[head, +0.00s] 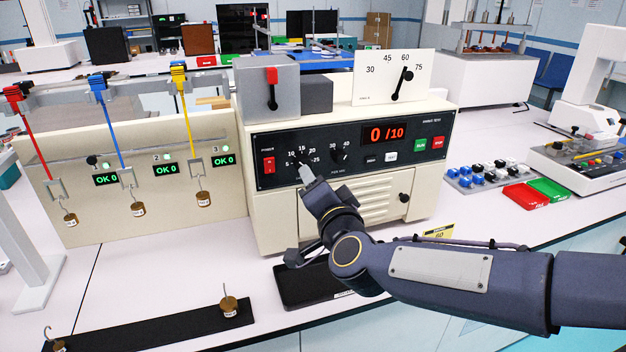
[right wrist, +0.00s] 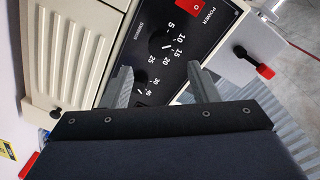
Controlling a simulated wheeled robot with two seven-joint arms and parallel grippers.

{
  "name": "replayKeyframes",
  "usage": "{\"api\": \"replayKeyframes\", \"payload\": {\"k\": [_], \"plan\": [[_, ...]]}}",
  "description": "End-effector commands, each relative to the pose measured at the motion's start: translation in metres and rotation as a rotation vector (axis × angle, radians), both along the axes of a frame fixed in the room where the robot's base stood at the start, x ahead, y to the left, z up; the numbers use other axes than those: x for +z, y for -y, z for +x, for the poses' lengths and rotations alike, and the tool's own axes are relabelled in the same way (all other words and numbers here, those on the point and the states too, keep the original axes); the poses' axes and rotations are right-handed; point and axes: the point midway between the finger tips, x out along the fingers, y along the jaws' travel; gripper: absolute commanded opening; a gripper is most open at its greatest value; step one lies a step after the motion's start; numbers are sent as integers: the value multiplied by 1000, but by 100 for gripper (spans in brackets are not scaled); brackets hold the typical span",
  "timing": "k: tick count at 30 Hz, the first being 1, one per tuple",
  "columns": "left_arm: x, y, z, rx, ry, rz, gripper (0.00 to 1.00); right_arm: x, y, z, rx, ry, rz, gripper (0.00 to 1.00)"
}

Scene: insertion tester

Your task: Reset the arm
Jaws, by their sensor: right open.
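The cream tester (head: 265,220) stands on the bench with a dark control panel (head: 262,148). A grey block on its top left carries a black lever with a red grip (head: 272,75), standing upright; the lever also shows in the right wrist view (right wrist: 264,70). A white scale board (head: 368,88) at the top right has a black pointer arm (head: 403,84) tilted up, near 60. The counter (head: 387,134) reads 0 /10. My right gripper (head: 307,170) is open and empty in front of the panel, below the left dial. In the wrist view its fingers (right wrist: 165,88) straddle the dial area; contact is unclear.
Three coloured cords hang with brass weights on the left fixture (head: 90,215). A black tray (head: 305,285) lies below my right forearm. Red (head: 525,196) and green trays and a connector rack sit to the right. Bench is clear between the fixture and the front black strip (head: 150,328).

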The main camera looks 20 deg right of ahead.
Motion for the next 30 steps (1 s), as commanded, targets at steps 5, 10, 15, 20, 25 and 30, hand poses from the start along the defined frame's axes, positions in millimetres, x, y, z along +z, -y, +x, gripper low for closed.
{"api": "replayKeyframes", "payload": {"k": [5,10,15,20,25,30], "plan": [[0,0,0,0,0,0,0,0,0,-2,0,0,0,55],[1,0,0,0,0,0,0,1,0,-3,3,-1,-2,55],[15,0,0,0,0,0,0,12,0,-23,104,-46,-66,55],[40,0,0,0,0,0,0,5,2,-81,313,-209,-224,55],[64,0,0,0,0,0,0,-33,16,-169,509,-482,-385,55],[78,0,0,0,0,0,0,-67,31,-243,624,-716,-463,55]]}}
